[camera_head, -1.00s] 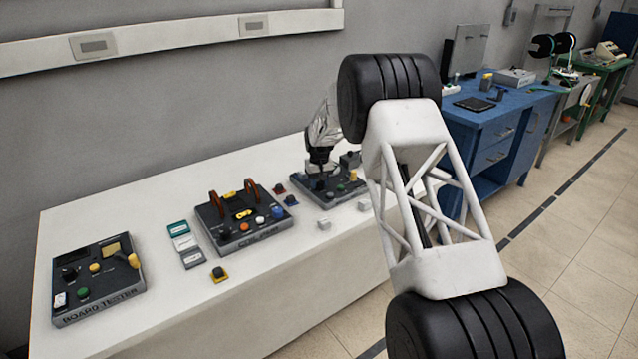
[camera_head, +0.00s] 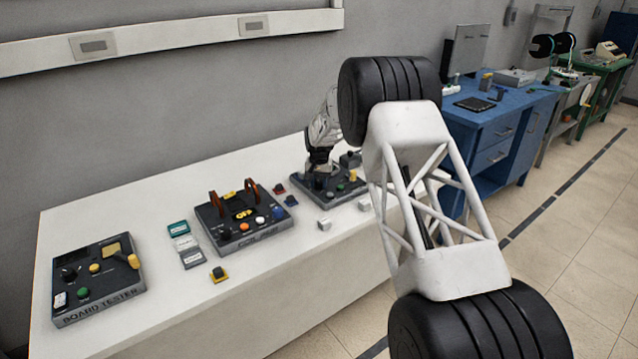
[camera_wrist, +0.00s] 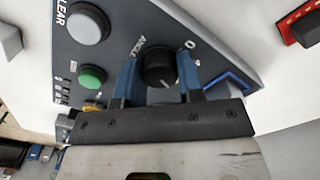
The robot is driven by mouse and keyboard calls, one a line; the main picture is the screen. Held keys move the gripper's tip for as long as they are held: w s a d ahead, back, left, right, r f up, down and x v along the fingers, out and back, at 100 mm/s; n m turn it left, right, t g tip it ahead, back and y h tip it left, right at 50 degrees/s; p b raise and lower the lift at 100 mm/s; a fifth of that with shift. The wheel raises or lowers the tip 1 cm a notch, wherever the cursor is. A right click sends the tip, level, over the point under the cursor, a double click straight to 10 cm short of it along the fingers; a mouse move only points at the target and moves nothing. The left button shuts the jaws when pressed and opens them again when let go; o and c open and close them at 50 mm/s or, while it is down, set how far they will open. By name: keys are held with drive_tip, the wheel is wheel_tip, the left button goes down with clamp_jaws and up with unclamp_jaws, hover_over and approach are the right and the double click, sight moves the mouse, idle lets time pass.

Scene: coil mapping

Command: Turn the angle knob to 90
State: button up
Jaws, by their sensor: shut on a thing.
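The angle knob (camera_wrist: 158,62) is black and round, on a dark control panel (camera_wrist: 118,22), with the word ANGLE beside it in the wrist view. A 0 mark is printed to its upper right. A light pointer line seems to show at its lower right edge. My gripper (camera_wrist: 160,78) has its two blue fingers on either side of the knob, shut on it. In the head view my gripper (camera_head: 321,168) is down at the panel (camera_head: 350,193) at the table's right end, and the knob is hidden there.
Beside the knob are a green button (camera_wrist: 92,76) and a grey button (camera_wrist: 88,24). A red-based switch (camera_wrist: 302,24) lies near the panel's right. In the head view, a panel with red handles (camera_head: 245,236) and a board tester (camera_head: 98,300) stand farther left on the white table.

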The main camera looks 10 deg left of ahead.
sight(319, 182)
drive_tip(key=o, duration=0.9)
drive_tip(key=shift+r, duration=3.95)
